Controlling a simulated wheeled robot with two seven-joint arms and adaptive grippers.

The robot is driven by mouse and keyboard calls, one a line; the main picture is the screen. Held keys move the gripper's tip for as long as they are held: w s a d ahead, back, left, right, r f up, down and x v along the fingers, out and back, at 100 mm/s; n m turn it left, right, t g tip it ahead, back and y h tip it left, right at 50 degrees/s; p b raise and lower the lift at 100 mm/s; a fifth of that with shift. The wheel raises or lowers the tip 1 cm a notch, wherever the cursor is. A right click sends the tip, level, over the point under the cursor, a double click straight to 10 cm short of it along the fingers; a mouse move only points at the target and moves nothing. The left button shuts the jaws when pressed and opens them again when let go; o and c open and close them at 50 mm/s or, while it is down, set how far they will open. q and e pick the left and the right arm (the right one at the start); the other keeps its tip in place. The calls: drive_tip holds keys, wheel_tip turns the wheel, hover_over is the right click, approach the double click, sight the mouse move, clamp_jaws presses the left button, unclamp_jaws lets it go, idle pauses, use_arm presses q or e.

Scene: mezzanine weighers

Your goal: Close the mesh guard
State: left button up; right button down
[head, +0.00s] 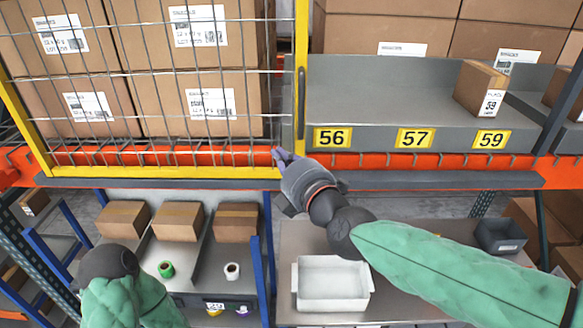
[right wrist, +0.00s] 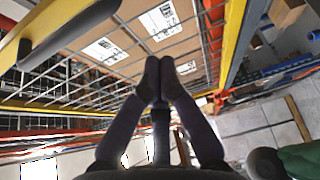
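The mesh guard (head: 165,168), a yellow frame with grey wire mesh, stands in front of the stacked cartons on the left of the upper shelf. The shelf bay to its right is uncovered. A dark upright handle (head: 301,97) is on the guard's right post, and it also shows at the upper left of the right wrist view (right wrist: 75,35). My right gripper (head: 278,154) is at the guard's lower right corner, below the handle. In the right wrist view its fingertips (right wrist: 160,64) are together with nothing visible between them; contact with the guard is unclear. My left gripper is out of view.
The uncovered grey shelf bears yellow labels 56 (head: 332,138), 57 (head: 415,138) and 59 (head: 491,139) and a small carton (head: 475,85). An orange beam (head: 400,163) runs below. Under it are a white bin (head: 333,285), a dark bin (head: 500,236) and several cartons.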

sight(295, 146)
drive_tip(key=shift+w+d+r+b, duration=0.1)
drive_tip(key=shift+w+d+b, duration=0.55)
drive_tip(key=shift+w, duration=0.3)
drive_tip(key=shift+w+d+r+b, duration=0.1)
drive_tip(key=shift+w+d+b, duration=0.45)
drive_tip(key=shift+w, duration=0.4)
drive_tip(key=shift+s+d, duration=0.1)
drive_tip(key=shift+d, duration=0.15)
